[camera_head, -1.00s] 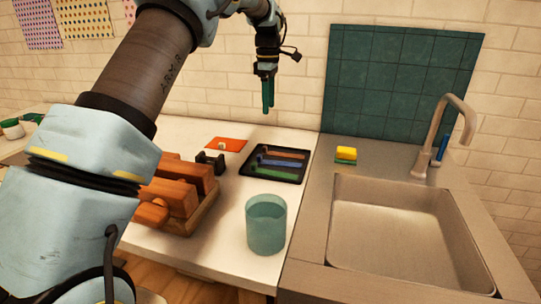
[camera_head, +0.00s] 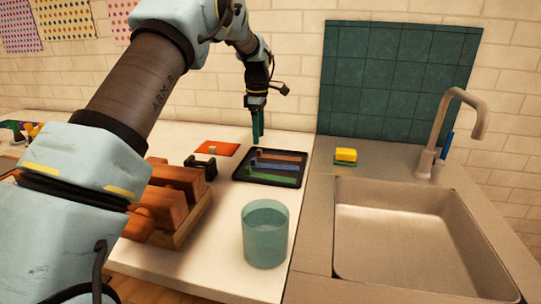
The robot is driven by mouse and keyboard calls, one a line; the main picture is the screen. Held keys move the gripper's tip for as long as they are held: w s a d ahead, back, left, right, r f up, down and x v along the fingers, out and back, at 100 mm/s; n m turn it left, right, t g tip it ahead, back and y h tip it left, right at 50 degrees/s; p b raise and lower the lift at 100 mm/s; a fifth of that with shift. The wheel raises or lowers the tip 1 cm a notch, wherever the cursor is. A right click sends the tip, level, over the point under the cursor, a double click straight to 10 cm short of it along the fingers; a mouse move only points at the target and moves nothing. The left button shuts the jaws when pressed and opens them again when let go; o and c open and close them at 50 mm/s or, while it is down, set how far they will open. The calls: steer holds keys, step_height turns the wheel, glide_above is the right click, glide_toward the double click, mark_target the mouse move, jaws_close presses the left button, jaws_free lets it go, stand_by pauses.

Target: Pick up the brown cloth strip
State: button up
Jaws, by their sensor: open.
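The brown cloth strip (camera_head: 282,157) lies at the back of a black tray (camera_head: 247,178) on the white counter. A blue strip (camera_head: 276,166) and a green strip (camera_head: 272,177) lie in front of it in the same tray. My gripper (camera_head: 257,138) points down with its green fingers above the tray's back left edge, left of the brown strip. The fingers overlap each other in this view, and nothing shows between them. They look clear of the strip.
A teal glass (camera_head: 265,235) stands in front of the tray. A dark dumbbell-like object (camera_head: 203,165), an orange sheet (camera_head: 218,148) and a crate of brown blocks (camera_head: 187,225) are to the left. A sponge (camera_head: 346,155) and sink (camera_head: 400,235) are to the right.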

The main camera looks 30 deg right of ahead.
mark_target(259, 150)
step_height(259, 150, down, 5)
steer(key=shift+s+r+p, duration=0.1)
steer(key=shift+s+p, duration=0.05)
steer(key=shift+p, duration=0.75)
jaws_close()
